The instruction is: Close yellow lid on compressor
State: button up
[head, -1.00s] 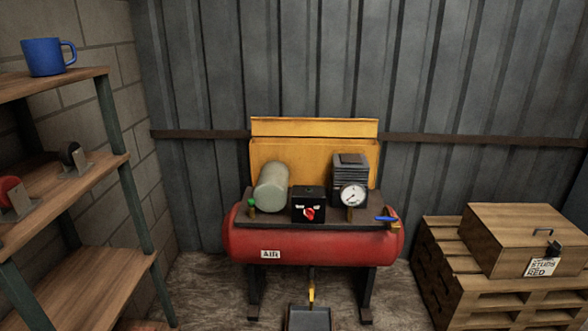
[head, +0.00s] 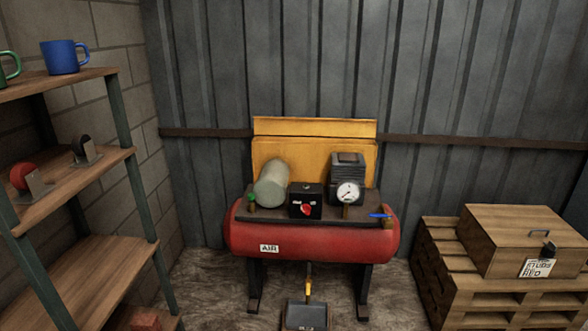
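The yellow lid (head: 315,127) stands upright, open, at the back of the compressor, against the corrugated wall. The compressor's red tank (head: 325,240) lies level on dark legs and bears a label reading AIR. On its top plate are a grey-green cylinder (head: 272,184), a black box with a red knob (head: 306,204), and a dark finned block (head: 347,174) with a white gauge (head: 347,193). A blue lever (head: 380,216) sits at the right end and a small green knob (head: 251,197) at the left. My gripper is not in view.
A wooden shelf rack (head: 75,180) stands at left with a blue mug (head: 64,56). A pallet stack (head: 470,275) at right holds a wooden box (head: 525,240). A dark pan-like object (head: 306,315) with a yellow part (head: 308,287) is on the floor before the compressor.

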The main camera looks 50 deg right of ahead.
aim_at(314, 127)
jog(key=u, duration=0.15)
jog(key=k, duration=1.3)
jog(key=z, duration=1.6)
jog(key=i, duration=1.05)
jog(key=u, duration=0.1)
